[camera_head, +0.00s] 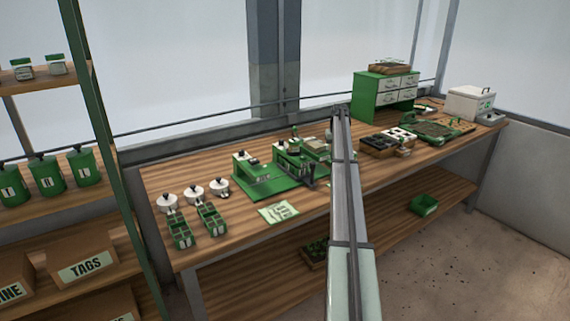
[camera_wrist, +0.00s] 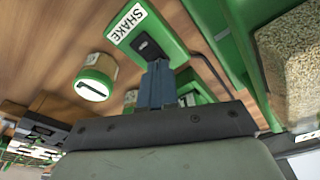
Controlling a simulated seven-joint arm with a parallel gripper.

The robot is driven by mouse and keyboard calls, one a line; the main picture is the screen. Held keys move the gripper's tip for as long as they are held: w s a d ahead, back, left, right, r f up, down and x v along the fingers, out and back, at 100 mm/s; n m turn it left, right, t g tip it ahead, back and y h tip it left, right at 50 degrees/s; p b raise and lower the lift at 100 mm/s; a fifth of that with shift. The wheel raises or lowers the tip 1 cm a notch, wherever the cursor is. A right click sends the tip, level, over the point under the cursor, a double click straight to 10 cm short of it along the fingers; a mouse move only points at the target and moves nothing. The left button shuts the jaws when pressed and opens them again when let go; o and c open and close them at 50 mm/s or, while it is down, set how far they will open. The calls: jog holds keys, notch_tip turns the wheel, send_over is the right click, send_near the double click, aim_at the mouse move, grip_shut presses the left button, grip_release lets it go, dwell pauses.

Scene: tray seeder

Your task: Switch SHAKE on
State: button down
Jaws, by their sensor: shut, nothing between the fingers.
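The SHAKE switch box (camera_wrist: 165,32) is green, with a white SHAKE label (camera_wrist: 126,22) at the upper middle of the wrist view. A dark rocker switch (camera_wrist: 147,46) sits on its face beside the label. My gripper (camera_wrist: 157,68) is shut and empty, its blue-grey fingertips just below the rocker in the picture. They overlap the box's lower edge, and I cannot tell whether they touch the switch. In the head view the green seeder (camera_head: 270,180) stands on the bench, and my gripper cannot be made out clearly there.
A block of grainy material (camera_wrist: 290,65) is at right. White lidded pots (camera_head: 193,191) and a paper card (camera_head: 279,212) lie on the bench (camera_head: 235,228), whose front strip is partly clear.

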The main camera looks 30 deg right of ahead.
jog(key=shift+f, duration=0.35)
jog(key=shift+r, duration=0.1)
dwell(0.3)
jog(key=shift+r, duration=3.45)
